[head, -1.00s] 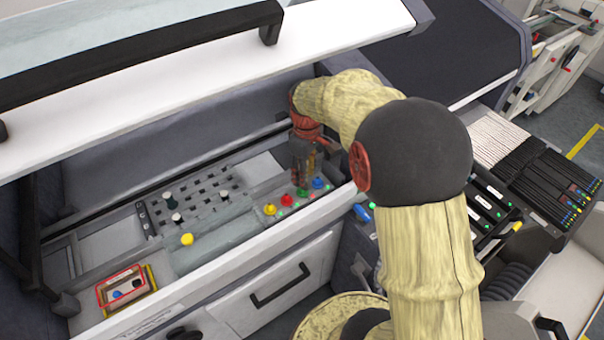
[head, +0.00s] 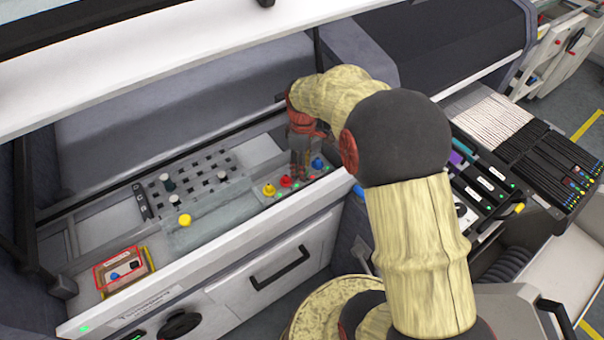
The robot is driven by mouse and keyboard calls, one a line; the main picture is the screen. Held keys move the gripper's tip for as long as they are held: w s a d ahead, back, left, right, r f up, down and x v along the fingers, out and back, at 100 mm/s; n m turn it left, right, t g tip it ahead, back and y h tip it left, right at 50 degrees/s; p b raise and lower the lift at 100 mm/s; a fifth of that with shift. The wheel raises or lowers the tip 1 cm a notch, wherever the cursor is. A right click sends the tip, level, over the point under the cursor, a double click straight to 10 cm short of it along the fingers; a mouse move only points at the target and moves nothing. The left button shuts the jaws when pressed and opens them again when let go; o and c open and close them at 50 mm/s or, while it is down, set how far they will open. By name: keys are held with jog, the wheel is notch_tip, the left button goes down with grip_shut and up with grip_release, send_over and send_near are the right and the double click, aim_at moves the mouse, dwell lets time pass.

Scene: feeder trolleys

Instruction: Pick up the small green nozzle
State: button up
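My gripper (head: 300,176) points straight down over the right end of the machine's nozzle strip. Its fingertips are low, between the red nozzle (head: 286,181) and the blue nozzle (head: 317,163). That is where the small green nozzle stood in the earlier view; now the fingers cover it, and I cannot make it out clearly. The fingers are small and dark here, so I cannot tell whether they are open or closed on it. A yellow nozzle (head: 269,190) stands left of the red one.
Another yellow nozzle (head: 184,221) stands farther left, near a perforated plate (head: 196,183) with several dark pegs. A red-rimmed tray (head: 147,258) holds small parts at the far left. The white raised cover (head: 200,60) spans above. Feeders (head: 560,170) stand at the right.

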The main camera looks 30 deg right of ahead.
jog(key=shift+f, duration=0.15)
jog(key=shift+c, duration=1.3)
grip_shut()
